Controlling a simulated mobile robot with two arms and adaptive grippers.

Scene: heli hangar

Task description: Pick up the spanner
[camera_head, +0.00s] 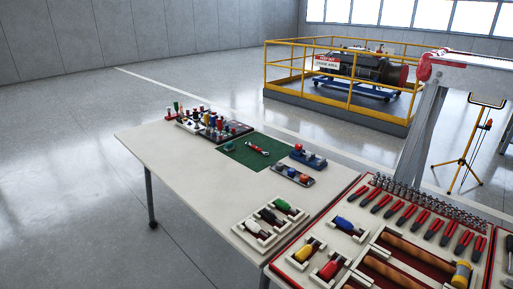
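A small red and silver tool (257,149), which looks like the spanner, lies on the green mat (240,160) towards the back of the white table. It is too small to make out its jaws. Neither of my grippers shows in the head view.
Racks of small coloured items (214,126) stand left of the mat. A blue holder (308,158) and a grey tray (292,175) sit right of it. White bottle holders and a red-edged tool tray with pliers (408,214) are nearer. The table's left part (185,165) is clear.

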